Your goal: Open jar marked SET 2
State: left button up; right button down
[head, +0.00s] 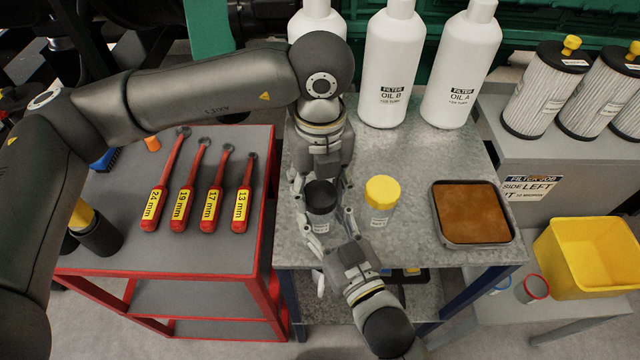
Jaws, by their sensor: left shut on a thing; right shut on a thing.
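A jar with a black lid (321,196) stands upright on the grey metal table (420,245). Its small label is too blurred and covered to read. A jar with a yellow lid (382,193) stands just to its right, and its label is also unreadable. My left gripper (322,190) comes down from above, its fingers on either side of the black lid and shut on it. My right gripper (329,240) comes from the front and is shut on the body of the same jar. The fingers hide part of the jar. The lid appears seated on the jar.
White oil bottles (388,65) line the table's back. A tray of brown liquid (472,212) sits at right, and a yellow bin (590,255) beyond. Red wrenches (198,185) lie on the red-framed cart at left. Table space between yellow-lidded jar and tray is clear.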

aim_at(320, 192)
pick_arm(q)
jog(key=shift+r, duration=0.15)
dwell(0.3)
jog(key=shift+r, duration=0.95)
jog(key=shift+r, duration=2)
pick_arm(e)
jog(key=c, duration=0.7)
grip_release()
jog(key=shift+o, duration=0.5)
jog(key=shift+s, duration=0.15)
